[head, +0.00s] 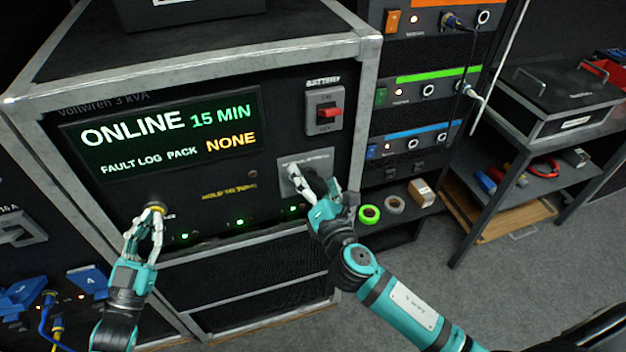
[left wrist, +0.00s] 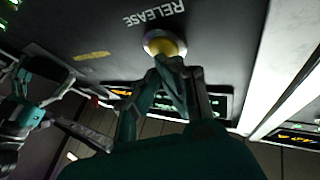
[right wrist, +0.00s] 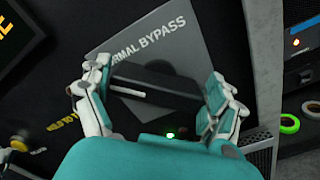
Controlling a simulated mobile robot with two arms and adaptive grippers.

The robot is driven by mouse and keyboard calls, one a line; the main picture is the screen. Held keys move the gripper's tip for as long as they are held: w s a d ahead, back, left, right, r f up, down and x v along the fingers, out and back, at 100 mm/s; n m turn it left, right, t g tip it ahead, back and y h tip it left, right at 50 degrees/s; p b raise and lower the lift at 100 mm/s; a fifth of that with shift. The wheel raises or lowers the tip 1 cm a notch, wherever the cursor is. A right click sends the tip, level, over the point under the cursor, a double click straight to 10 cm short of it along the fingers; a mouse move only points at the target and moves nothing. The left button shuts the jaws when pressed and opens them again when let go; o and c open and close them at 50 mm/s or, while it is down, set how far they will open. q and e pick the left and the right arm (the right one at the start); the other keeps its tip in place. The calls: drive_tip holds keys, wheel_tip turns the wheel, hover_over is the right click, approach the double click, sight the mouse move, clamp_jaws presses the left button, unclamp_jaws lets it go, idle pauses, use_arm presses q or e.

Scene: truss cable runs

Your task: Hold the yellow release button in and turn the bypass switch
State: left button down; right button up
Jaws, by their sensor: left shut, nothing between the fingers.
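The bypass switch has a black handle (right wrist: 160,88) with a white line, on a grey plate (right wrist: 180,40) lettered NORMAL BYPASS, partly covered. My right gripper (right wrist: 158,88) has one finger at each end of the handle; whether it clamps it cannot be seen. It hides most of the switch in the head view (head: 312,190).
The display (head: 165,132) reads ONLINE 15 MIN and NONE. A red battery switch (head: 325,111) sits above the bypass plate. Rack units with cables stand to the right, with tape rolls (head: 369,214) on a shelf below.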

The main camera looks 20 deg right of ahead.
drive_tip(key=c, duration=0.3)
drive_tip(key=shift+c, duration=0.3)
drive_tip(key=shift+m, duration=0.4)
drive_tip(key=m, duration=0.3)
drive_tip(key=shift+f+m, duration=0.1)
drive_tip(key=shift+m, duration=0.2)
drive_tip(key=m, duration=0.4)
drive_tip(key=shift+d+f+m, duration=0.1)
drive_tip(key=shift+f+m, duration=0.05)
drive_tip(key=shift+m, duration=0.15)
drive_tip(key=m, duration=0.4)
drive_tip(key=shift+f+m, duration=0.1)
drive_tip(key=shift+m, duration=0.2)
drive_tip(key=m, duration=0.4)
drive_tip(key=shift+f, duration=0.1)
drive_tip(key=shift+m, duration=0.3)
